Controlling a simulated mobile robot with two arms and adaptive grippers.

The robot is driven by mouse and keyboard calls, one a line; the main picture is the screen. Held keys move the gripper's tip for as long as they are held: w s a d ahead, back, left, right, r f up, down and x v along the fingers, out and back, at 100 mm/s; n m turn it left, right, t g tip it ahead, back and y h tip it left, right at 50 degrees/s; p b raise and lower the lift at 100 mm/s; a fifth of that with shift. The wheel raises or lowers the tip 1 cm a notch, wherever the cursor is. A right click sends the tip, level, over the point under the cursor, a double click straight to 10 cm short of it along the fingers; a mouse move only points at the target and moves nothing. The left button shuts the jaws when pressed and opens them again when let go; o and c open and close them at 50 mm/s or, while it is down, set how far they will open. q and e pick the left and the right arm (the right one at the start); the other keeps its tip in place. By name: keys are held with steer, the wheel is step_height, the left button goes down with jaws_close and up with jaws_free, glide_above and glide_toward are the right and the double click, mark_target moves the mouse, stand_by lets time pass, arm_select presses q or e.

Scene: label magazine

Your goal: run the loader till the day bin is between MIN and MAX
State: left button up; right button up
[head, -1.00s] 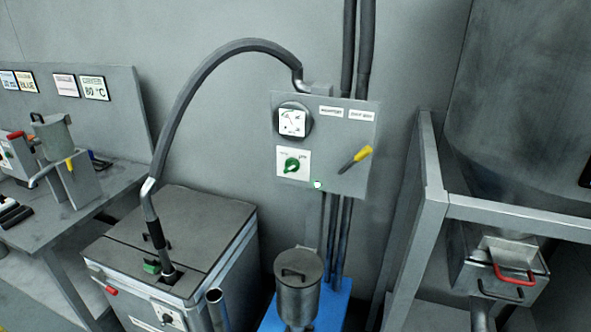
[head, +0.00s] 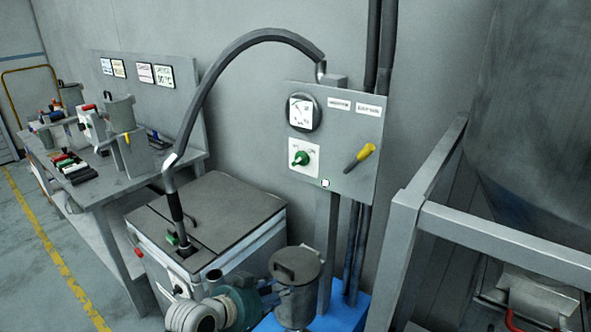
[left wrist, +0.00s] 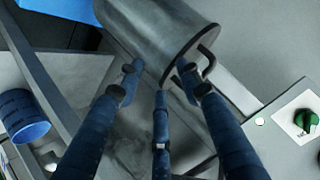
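A grey panel (head: 346,110) on a post carries a round dial gauge (head: 302,112), a green knob (head: 301,158), a yellow-handled lever (head: 360,157) and a small pale lamp (head: 325,183). The gauge's markings are too small to read. A lidded metal canister (head: 296,282) stands below the panel on a blue base. My left gripper (head: 274,297) is by the canister's left side. The green knob (left wrist: 305,121) shows at the right there. My right gripper is out of view.
A grey cabinet (head: 220,215) with a hose (head: 225,62) in its top stands left of the panel. A workbench (head: 125,181) with equipment is further left. A grey frame (head: 500,240) and large vessel (head: 535,130) bound the right side. Open floor lies at far left.

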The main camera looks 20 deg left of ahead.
arm_select(q)
steer(key=w+a+r+m+t+h, duration=0.15)
steer(key=w+r, duration=0.25)
steer(key=r, duration=0.4)
steer(key=m+t, duration=0.3)
steer(key=t, duration=0.2)
glide_toward(298, 163)
steer(key=shift+h, duration=0.45)
steer(key=p+x, duration=0.2)
steer(key=x, duration=0.5)
steer(key=shift+a, duration=0.2)
steer(key=shift+w+d, duration=0.25)
steer(key=shift+w, duration=0.45)
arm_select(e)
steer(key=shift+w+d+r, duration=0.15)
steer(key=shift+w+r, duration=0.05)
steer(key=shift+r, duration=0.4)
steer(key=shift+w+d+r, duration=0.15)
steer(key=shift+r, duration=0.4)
arm_select(q)
jaws_close()
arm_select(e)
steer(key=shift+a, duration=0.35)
